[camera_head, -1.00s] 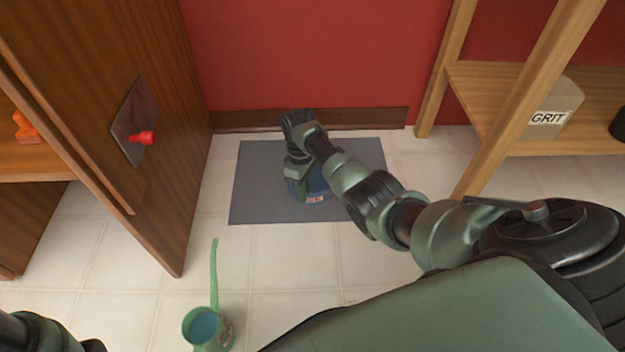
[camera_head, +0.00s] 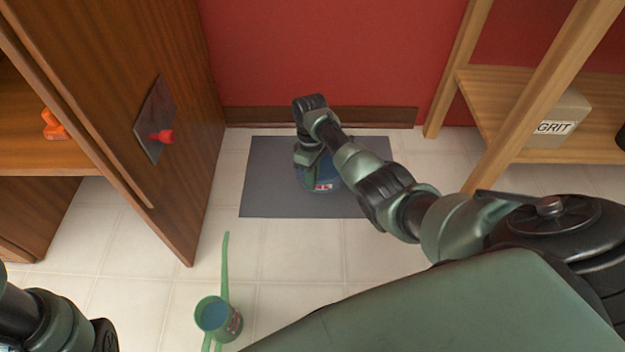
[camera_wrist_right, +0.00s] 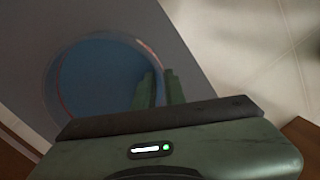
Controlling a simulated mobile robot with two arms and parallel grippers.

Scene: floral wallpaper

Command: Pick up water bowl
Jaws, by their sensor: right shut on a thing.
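The blue water bowl (camera_head: 322,183) is on or just above the grey mat (camera_head: 268,190) by the red wall, partly hidden by my right arm. In the right wrist view the round bowl (camera_wrist_right: 95,75) shows its blue inside. My right gripper (camera_head: 308,160) reaches down at the bowl's near-left side. In the wrist view the right gripper's fingers (camera_wrist_right: 160,88) are shut on the bowl's rim. I cannot tell whether the bowl is lifted. Of my left arm only a dark part shows at the lower left; its gripper is not visible.
A green watering can (camera_head: 222,318) with a long spout stands on the tiled floor in front. A wooden shelf (camera_head: 490,95) with a GRIT box (camera_head: 560,118) is on the right.

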